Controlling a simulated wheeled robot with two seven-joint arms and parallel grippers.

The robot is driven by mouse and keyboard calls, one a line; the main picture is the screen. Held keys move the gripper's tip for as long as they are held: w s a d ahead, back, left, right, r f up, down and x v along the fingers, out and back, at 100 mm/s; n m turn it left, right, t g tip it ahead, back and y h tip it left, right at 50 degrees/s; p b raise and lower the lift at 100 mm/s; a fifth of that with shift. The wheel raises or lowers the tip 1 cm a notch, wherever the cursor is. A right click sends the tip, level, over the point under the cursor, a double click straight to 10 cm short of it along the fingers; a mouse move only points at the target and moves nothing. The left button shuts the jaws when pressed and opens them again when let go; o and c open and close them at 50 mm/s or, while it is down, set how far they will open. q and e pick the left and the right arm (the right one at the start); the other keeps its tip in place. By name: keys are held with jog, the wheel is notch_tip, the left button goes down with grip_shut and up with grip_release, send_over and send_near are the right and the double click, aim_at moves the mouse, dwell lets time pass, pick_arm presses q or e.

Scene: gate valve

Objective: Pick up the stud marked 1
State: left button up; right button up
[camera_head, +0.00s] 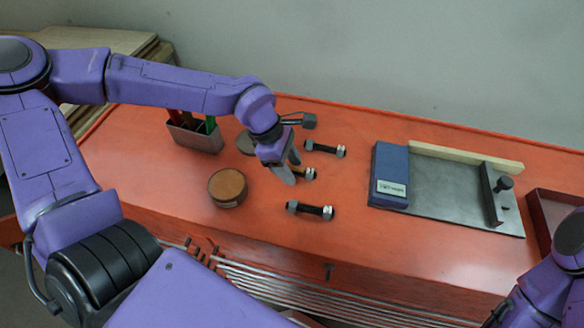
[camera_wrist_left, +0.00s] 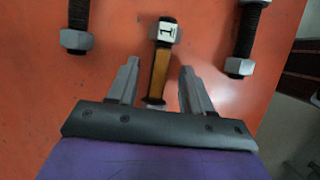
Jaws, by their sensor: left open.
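The stud marked 1 lies on the orange bench, with a brass-coloured shank and a grey nut at each end. In the left wrist view the stud (camera_wrist_left: 160,68) shows a white face with a black 1 on its far nut. In the head view the stud (camera_head: 308,173) is partly hidden by my left gripper (camera_head: 291,168). My left gripper is open and empty, its fingers (camera_wrist_left: 160,75) on either side of the stud's near part. I cannot tell the height gap. My right gripper is out of view.
Dark studs lie on both sides, one behind (camera_head: 325,150) and one in front (camera_head: 311,210). A round brown disc (camera_head: 228,187) and a pen holder (camera_head: 196,138) stand left. A metal plate (camera_head: 455,190) with a blue block (camera_head: 390,175) lies right, beside a red tray (camera_head: 543,212).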

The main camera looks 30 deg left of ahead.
pick_arm(q)
grip_shut()
jog(key=shift+w+r, duration=0.1)
jog(key=shift+r, duration=0.05)
